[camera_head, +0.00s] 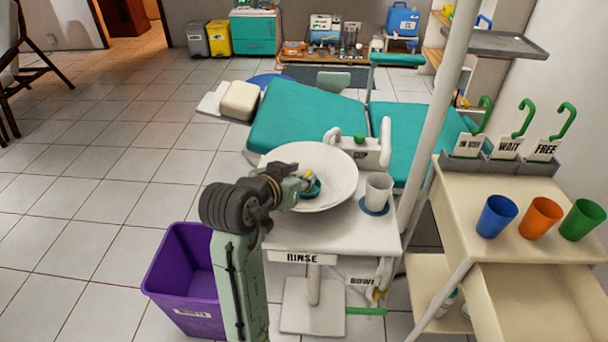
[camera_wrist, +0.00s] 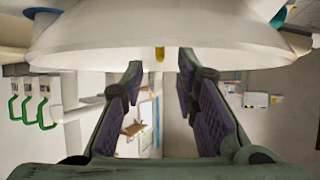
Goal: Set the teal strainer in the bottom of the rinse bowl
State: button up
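The white rinse bowl (camera_head: 335,163) stands on the unit above the RINSE label. The teal strainer (camera_head: 313,190) shows inside the bowl, with a small yellow upright part above it, partly covered by my gripper. I cannot tell whether it sits flat on the bottom. My gripper (camera_head: 300,182) reaches over the bowl's left side from the left. The wrist view is upside down; my gripper's fingers (camera_wrist: 160,65) are apart there, with the yellow part (camera_wrist: 159,53) showing between them against the white bowl (camera_wrist: 110,38). The teal body is hidden in that view.
A white cup (camera_head: 378,188) on a blue coaster stands right of the bowl. A cuspidor arm with a green knob (camera_head: 360,139) rises behind it. A purple bin (camera_head: 183,275) stands on the floor at left. Blue, orange and green cups (camera_head: 540,217) and a white pole are at right.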

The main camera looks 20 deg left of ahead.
jog(key=v, duration=0.9)
jog(key=shift+w+a+r, duration=0.1)
